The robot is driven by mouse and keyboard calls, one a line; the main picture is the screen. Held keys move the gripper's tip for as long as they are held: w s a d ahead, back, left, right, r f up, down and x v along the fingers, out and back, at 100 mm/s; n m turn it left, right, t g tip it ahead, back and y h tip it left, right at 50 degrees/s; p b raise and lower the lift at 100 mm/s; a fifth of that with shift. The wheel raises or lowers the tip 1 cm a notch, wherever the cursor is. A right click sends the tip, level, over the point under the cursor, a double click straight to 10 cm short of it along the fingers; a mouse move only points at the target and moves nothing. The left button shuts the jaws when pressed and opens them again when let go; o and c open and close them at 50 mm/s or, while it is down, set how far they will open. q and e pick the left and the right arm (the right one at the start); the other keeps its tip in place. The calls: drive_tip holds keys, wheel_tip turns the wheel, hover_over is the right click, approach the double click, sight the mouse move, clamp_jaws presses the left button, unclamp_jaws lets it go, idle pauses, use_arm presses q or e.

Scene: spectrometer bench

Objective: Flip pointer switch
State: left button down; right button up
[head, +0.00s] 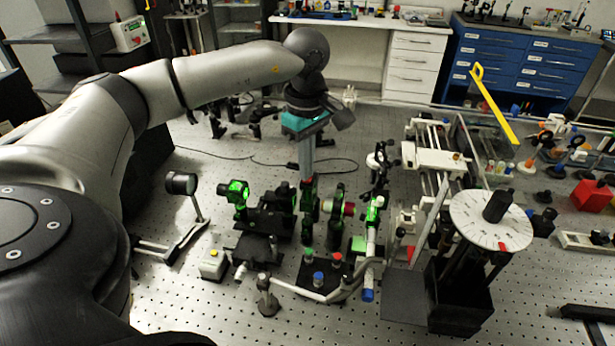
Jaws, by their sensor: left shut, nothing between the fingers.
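My left gripper (306,172) reaches in from the left and points down over the middle of the optical bench (200,150). Its fingers look shut with nothing held, and the tips are close to the dark and green optical mounts (284,197), partly lost against them. I cannot tell whether they touch. I cannot tell for certain which part is the pointer switch. A small white box with a yellow button (213,263) sits left of the mounts. A white round dial (490,220) with a black knob (498,204) and a red mark stands to the right. My right gripper is not in view.
Posts and lens holders crowd the bench around the gripper. A round black mirror on a stand (181,184) is to the left. A white rail assembly (436,160) and a yellow bar (494,104) are to the right. The perforated bench is clearer at lower left.

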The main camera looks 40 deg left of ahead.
use_arm(q)
drive_tip(key=shift+f+b, duration=0.4)
drive_tip(key=shift+f, duration=0.2)
drive_tip(key=shift+s+r, duration=0.1)
drive_tip(key=shift+r+p, duration=2.75)
drive_tip(key=shift+r, duration=0.75)
